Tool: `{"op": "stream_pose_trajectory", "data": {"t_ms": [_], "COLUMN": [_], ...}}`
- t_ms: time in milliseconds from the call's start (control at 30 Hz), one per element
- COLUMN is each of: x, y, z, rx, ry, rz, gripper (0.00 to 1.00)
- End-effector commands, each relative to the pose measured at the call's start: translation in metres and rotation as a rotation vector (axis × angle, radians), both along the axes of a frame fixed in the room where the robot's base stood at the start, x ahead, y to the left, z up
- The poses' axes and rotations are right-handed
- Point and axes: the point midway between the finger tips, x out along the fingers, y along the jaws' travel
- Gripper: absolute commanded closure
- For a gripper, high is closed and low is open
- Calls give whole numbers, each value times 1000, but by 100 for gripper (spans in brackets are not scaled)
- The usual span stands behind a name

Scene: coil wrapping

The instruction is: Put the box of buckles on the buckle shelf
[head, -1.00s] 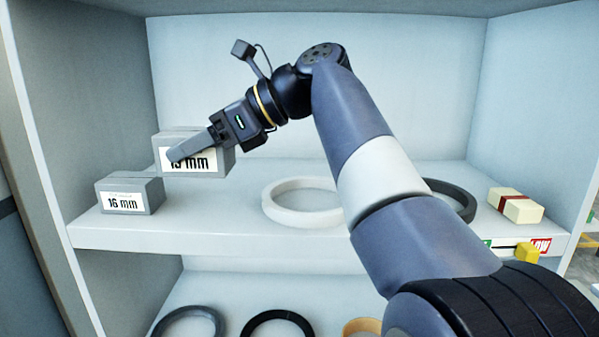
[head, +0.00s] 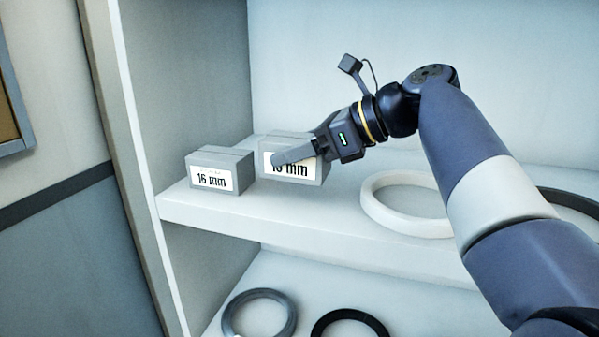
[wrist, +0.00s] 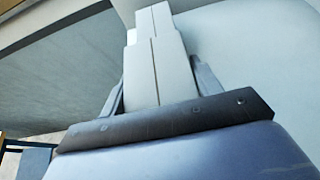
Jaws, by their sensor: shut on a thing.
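My gripper (head: 284,157) is shut on a grey box (head: 297,176) with a white "mm" label, its number partly covered by a finger. In the wrist view the box (wrist: 155,50) shows pale, with a seam along its top, between the fingers of my gripper (wrist: 158,75). The held box is upright over the left part of the middle shelf (head: 290,226). I cannot tell whether its bottom touches the shelf. A similar grey box (head: 222,168) labelled "16 mm" stands on the shelf just left of it, with a narrow gap between them.
A white ring (head: 375,205) lies on the shelf to the right, and a dark ring (head: 575,203) lies further right, partly behind my arm. The shelf unit's left side panel (head: 125,130) is close to the 16 mm box. Dark rings (head: 258,315) lie on the lower shelf.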

Motion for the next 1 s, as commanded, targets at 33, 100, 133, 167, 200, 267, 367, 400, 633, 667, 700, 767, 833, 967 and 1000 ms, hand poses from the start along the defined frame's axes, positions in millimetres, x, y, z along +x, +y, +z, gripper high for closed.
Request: {"op": "stream_pose_trajectory", "data": {"t_ms": [33,100,133,167,200,267,367,400,633,667,700,767,833,967,1000], "x": [-1,-1,-1,-1,-1,-1,-1,-1,0,0,0,0,0,0,0], "y": [0,0,0,0,0,0,0,0,0,0,0,0,0,0,0], "z": [-6,-17,-22,-25,-30,-34,-37,-37,-38,-39,-41,-40,-40,-40,-40], "rx": [2,0,2,2,1,1,2,2,1,1,0,0,0,0,0], "ry": [1,1,3,1,1,1,-2,-2,-1,0,1,0,1,1,1], "rz": [-1,0,0,-1,0,0,0,0,0,0,0,0,0,0,0], "gripper": [78,78,78,78,78,78,78,78,78,78,39,34,29,18,18]}}
